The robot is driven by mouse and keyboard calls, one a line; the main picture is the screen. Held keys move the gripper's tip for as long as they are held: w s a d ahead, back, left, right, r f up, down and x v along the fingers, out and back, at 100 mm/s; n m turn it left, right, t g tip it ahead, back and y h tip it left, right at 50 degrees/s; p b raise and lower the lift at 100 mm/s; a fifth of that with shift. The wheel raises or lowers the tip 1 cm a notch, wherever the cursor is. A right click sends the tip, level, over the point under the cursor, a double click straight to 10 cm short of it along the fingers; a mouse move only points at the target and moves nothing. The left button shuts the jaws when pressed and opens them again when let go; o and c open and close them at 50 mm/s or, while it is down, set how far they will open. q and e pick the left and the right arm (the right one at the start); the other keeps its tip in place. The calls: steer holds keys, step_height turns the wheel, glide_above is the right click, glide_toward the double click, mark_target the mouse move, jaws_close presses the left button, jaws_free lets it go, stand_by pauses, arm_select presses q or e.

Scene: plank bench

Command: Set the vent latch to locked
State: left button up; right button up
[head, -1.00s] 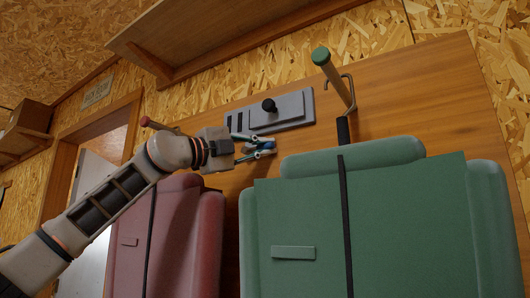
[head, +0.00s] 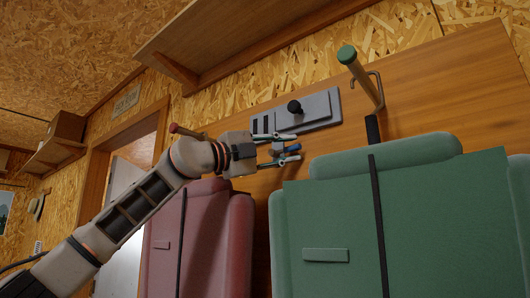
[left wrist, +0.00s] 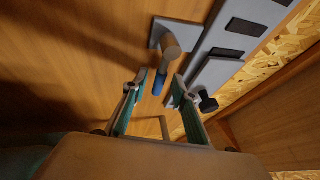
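A grey square plate (left wrist: 168,32) on the wooden panel carries a round grey post (left wrist: 172,46) with a blue-ended handle (left wrist: 159,83). Beside it is a longer grey plate (head: 318,106) with dark slots and a black knob (head: 295,107), also in the left wrist view (left wrist: 207,101). No marking tells me which is the vent latch. My left gripper (head: 294,149) is open just below the long plate in the head view. In the left wrist view its fingers (left wrist: 155,85) stand either side of the blue end, with gaps visible. Contact is not clear. My right gripper is not in view.
A green pack (head: 420,225) hangs below a green-tipped peg (head: 362,75) at right. A red pack (head: 215,240) hangs beneath my left arm, by a red-tipped peg (head: 185,131). A wooden shelf (head: 230,50) juts out above. A doorway is at left.

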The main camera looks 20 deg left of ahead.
arm_select(q)
steer(key=v, duration=1)
steer(key=shift+s+a, duration=0.2)
steer(key=shift+a, duration=0.1)
